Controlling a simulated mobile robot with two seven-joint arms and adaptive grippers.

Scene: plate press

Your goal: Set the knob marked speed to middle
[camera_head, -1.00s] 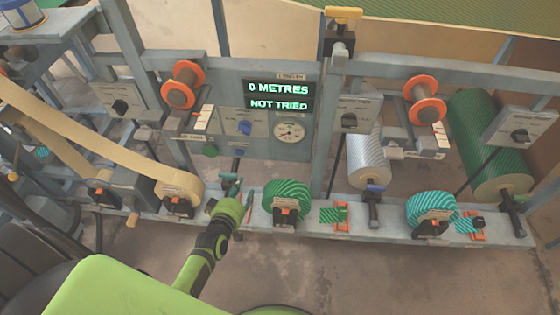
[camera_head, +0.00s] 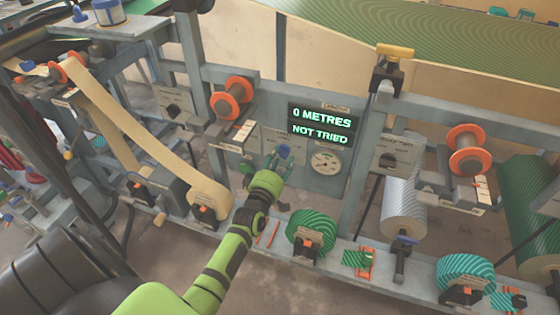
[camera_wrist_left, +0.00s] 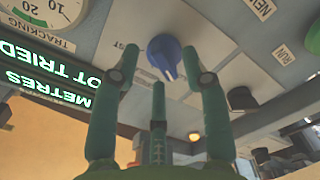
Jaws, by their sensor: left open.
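A blue knob (camera_wrist_left: 165,55) sits on a grey plate in the left wrist view, with a pale mark at its lower edge. Part of a label beside it reads "ST"; I cannot read the word speed. In the head view the blue knob (camera_head: 284,151) is partly hidden by my left gripper (camera_head: 279,163). In the left wrist view my left gripper (camera_wrist_left: 160,78) is open, its green fingers spread around the knob's near side. I cannot tell whether they touch it. My right gripper is out of view.
The display (camera_head: 322,122) reads "0 METRES, NOT TRIED", above a round dial (camera_head: 325,162). A green button (camera_head: 247,168) is left of the gripper. Black knobs are on other plates, one at right (camera_head: 388,160). An orange-rimmed spool (camera_head: 232,98) projects up left, and a green roll (camera_head: 311,229) stands below.

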